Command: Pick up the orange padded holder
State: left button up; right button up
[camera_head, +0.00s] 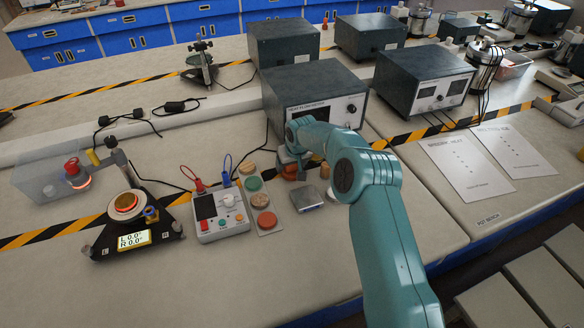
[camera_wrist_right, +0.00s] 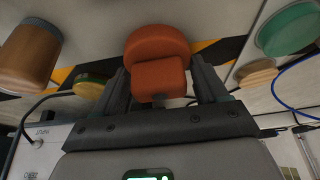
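The orange padded holder (camera_wrist_right: 157,70) shows in the right wrist view as a rounded orange pad with a squarer orange block in front of it. My right gripper (camera_wrist_right: 160,78) has one dark finger on each side of the block. The fingers are very close to its sides, and I cannot tell whether they press on it. In the head view an orange part of the holder (camera_head: 289,172) shows low by my right gripper (camera_head: 293,160), in front of the heat flow meter. My right arm hides much of that spot. My left gripper is not in view.
Left of the holder are a rack with coloured discs (camera_head: 264,221) and a white meter with leads (camera_head: 219,214). A small silver-topped block (camera_head: 306,198) stands just in front. The heat flow meter box (camera_head: 315,88) is close behind. The bench front is clear.

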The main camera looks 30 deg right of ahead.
dwell(0.3)
jog(key=shift+w+r, duration=0.1)
jog(key=shift+r, duration=0.15)
notch_tip(320, 180, up, 10)
jog(key=shift+r, duration=0.1)
notch_tip(320, 180, up, 9)
jog(key=shift+r+p, duration=0.15)
jog(key=shift+p, duration=0.65)
